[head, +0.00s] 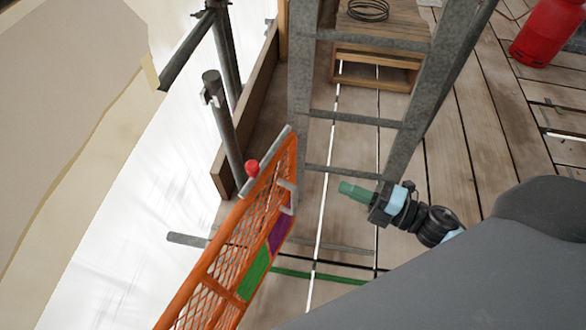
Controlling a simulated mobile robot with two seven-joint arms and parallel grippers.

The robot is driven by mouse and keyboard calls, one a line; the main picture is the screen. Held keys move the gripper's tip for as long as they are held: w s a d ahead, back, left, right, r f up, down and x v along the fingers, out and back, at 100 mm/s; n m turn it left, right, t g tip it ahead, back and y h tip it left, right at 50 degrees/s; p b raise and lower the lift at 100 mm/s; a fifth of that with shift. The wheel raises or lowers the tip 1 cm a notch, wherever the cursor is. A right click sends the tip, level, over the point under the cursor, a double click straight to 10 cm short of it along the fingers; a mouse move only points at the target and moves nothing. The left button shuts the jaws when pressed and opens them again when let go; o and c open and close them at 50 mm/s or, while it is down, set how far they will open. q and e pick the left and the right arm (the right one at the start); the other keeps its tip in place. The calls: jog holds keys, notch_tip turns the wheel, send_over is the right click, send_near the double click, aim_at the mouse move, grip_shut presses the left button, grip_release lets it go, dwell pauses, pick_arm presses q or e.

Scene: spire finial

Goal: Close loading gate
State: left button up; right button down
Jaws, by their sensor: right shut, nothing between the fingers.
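The loading gate (232,250) is an orange frame with mesh infill, at the lower centre-left of the head view. It runs from the bottom edge up to a grey end bar near the ladder's foot. It carries a red knob (252,168), a grey handle (289,196), and a green and a purple panel. Its lower end is cut off by the frame. My right gripper (346,188) has green fingers, which are shut and empty. It is to the right of the handle, apart from the gate. My left gripper is not in view.
A grey ladder (299,75) rises beyond the gate. A scaffold post (224,130) and a toe board (252,100) stand to the left, with white sheeting outside. A wooden crate (375,75) and a red cylinder (548,32) are at the back. Planks on the right are partly clear.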

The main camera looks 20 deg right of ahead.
jog(key=shift+w, duration=0.1)
send_near(282, 161)
jog(key=b+x, duration=0.1)
jog(key=x, duration=0.4)
jog(key=shift+w+a+f, duration=0.2)
jog(key=shift+w+a, duration=0.05)
jog(key=shift+w, duration=0.1)
jog(key=shift+w+a, duration=0.25)
jog(key=shift+w, duration=0.1)
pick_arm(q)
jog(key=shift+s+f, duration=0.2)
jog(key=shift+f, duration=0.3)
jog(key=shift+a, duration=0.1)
pick_arm(e)
jog(key=shift+w, duration=0.1)
